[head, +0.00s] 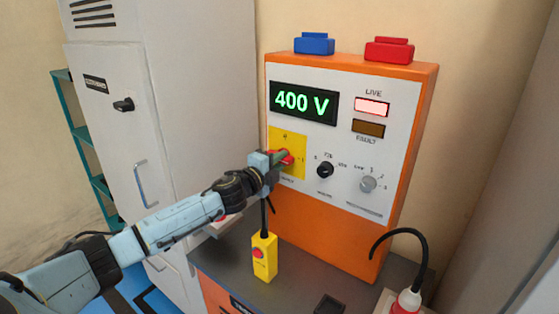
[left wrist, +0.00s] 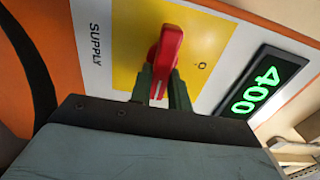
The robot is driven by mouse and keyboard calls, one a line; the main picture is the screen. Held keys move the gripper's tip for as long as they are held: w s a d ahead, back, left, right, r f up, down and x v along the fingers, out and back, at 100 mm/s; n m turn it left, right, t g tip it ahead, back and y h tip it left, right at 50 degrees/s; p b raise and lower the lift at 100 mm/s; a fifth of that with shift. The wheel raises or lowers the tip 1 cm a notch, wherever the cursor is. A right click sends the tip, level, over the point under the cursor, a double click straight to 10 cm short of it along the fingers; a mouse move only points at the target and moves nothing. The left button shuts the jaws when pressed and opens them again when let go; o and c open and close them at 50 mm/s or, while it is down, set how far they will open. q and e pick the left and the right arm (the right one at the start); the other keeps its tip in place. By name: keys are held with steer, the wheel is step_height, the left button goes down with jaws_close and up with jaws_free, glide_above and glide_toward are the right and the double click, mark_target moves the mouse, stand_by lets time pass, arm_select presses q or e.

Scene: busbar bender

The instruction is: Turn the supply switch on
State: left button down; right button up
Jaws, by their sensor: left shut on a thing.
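The supply switch is a red knob (left wrist: 166,55) on a yellow plate (head: 276,140) on the front of the orange and white panel (head: 345,200). My left gripper (head: 277,160) reaches it from the left. In the left wrist view its two green fingers (left wrist: 163,88) are shut on the red knob, one on each side. The word SUPPLY shows beside the plate in that view. The display (head: 303,103) reads 400 V in green, and the LIVE lamp (head: 372,106) glows pinkish. The FAULT lamp (head: 368,129) is dark amber. My right gripper is in neither view.
A black knob (head: 325,170) and a grey knob (head: 368,184) sit right of the switch. A yellow pendant box (head: 264,257) with a red button stands below on the dark bench. A grey cabinet (head: 190,70) stands left.

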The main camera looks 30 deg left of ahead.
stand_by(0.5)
arm_select(q)
steer(key=c, duration=1.3)
jaws_free()
steer(key=shift+s, duration=0.1)
steer(key=shift+s+a+b, duration=0.15)
steer(key=shift+s+b, duration=0.15)
steer(key=shift+s, duration=1.9)
steer(key=shift+s+a+b, duration=0.2)
steer(key=shift+s+b, duration=0.15)
steer(key=shift+s, duration=1.8)
steer(key=shift+s+a+b, duration=0.15)
steer(key=shift+s+b, duration=0.15)
steer(key=shift+s, duration=1.9)
steer(key=shift+f, duration=0.1)
